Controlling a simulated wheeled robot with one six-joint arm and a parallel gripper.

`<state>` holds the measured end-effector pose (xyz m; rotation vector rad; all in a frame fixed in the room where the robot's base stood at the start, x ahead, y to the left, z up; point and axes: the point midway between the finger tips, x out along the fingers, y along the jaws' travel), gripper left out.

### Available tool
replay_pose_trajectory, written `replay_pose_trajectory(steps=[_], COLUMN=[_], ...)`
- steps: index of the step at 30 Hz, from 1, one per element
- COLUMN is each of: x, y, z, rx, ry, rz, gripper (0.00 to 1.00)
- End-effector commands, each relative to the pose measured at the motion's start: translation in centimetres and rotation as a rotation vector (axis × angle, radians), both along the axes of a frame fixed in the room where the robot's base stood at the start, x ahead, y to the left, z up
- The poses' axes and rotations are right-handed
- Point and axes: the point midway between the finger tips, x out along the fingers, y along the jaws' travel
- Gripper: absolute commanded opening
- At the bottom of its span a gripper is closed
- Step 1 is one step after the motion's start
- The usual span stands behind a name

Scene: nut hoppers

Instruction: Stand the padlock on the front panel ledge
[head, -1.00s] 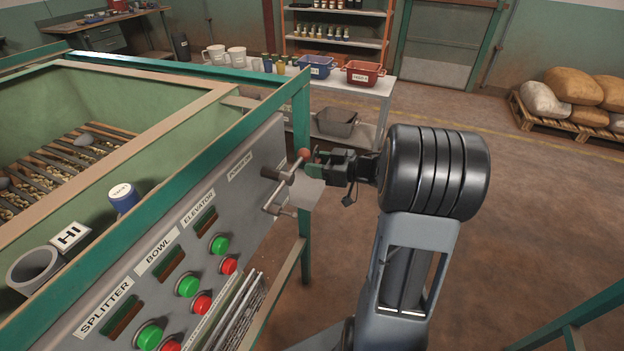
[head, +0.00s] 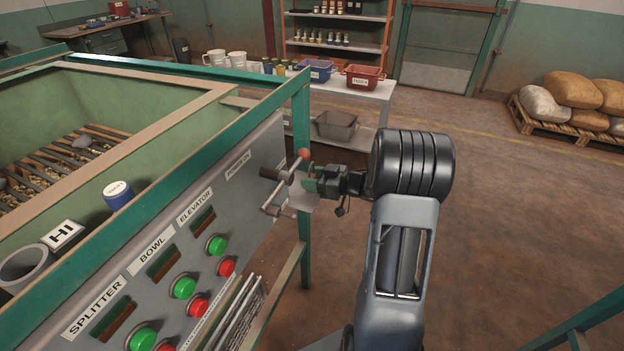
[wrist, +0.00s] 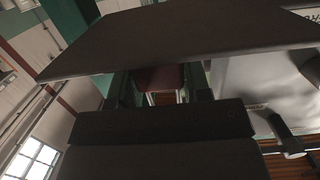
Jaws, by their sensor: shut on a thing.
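In the head view my gripper (head: 314,184) is at the far end of the grey front panel (head: 225,215), beside a switch lever with dark grips (head: 270,174) and a red knob (head: 304,154). In the wrist view my gripper (wrist: 160,85) is shut on a dark red body, apparently the padlock (wrist: 158,79). A broad dark flat plate, perhaps a tag, covers its upper part. In the head view the padlock cannot be made out clearly. I cannot tell whether it touches the panel.
The panel carries green buttons (head: 184,287) and red buttons (head: 198,306). A teal frame post (head: 303,240) stands just below my gripper.

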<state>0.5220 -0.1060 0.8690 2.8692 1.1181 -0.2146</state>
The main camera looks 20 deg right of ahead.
Motion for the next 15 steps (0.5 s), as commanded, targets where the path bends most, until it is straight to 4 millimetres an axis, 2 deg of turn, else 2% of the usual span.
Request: replay_pose_trajectory(steps=[8,9,15], x=[0.00,-0.01,-0.01], y=[0.00,0.01,0.01], z=[-0.51,-0.41,-0.39], rx=[0.001,0.001,0.000], ry=[0.001,0.001,0.000], rz=[0.000,0.000,0.000], gripper=[0.19,0.48,0.67])
